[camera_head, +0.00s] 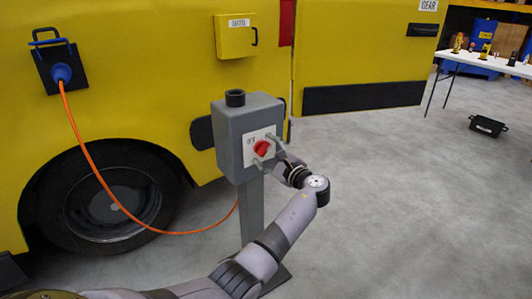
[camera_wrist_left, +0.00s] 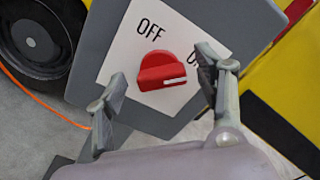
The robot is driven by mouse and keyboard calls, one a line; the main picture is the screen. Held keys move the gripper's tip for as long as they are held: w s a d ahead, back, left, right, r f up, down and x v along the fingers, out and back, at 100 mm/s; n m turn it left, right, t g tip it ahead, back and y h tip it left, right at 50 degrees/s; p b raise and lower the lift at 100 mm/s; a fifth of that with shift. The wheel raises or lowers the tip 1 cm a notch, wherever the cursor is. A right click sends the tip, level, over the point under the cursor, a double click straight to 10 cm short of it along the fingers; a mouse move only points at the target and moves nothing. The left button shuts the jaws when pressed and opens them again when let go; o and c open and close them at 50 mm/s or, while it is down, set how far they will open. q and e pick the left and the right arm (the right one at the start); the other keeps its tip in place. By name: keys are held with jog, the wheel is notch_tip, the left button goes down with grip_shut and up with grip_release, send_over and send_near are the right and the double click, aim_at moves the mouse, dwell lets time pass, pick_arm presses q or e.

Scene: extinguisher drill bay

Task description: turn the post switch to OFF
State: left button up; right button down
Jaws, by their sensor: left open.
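The post switch is a red knob (camera_head: 261,148) on a white plate on the face of a grey box (camera_head: 230,126) atop a grey post. In the left wrist view, the red knob (camera_wrist_left: 158,73) has a white mark on its right end, pointing right, toward the partly hidden ON label (camera_wrist_left: 193,59). The OFF label (camera_wrist_left: 151,30) is above the knob. My left gripper (camera_head: 266,150) is open in front of the plate. In the left wrist view, the left gripper's fingers (camera_wrist_left: 162,67) stand either side of the knob, apart from it. My right gripper is not in view.
A yellow vehicle (camera_head: 140,70) stands close behind the post. An orange cable (camera_head: 100,172) runs from its blue plug (camera_head: 61,73) down toward the post. A white table (camera_head: 485,61) and a black crate (camera_head: 487,126) are at the right.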

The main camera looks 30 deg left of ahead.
pick_arm(q)
jog(key=shift+w+a, duration=0.15)
jog(key=shift+a, duration=0.2)
jog(key=shift+c, duration=0.3)
jog(key=c, duration=1.1)
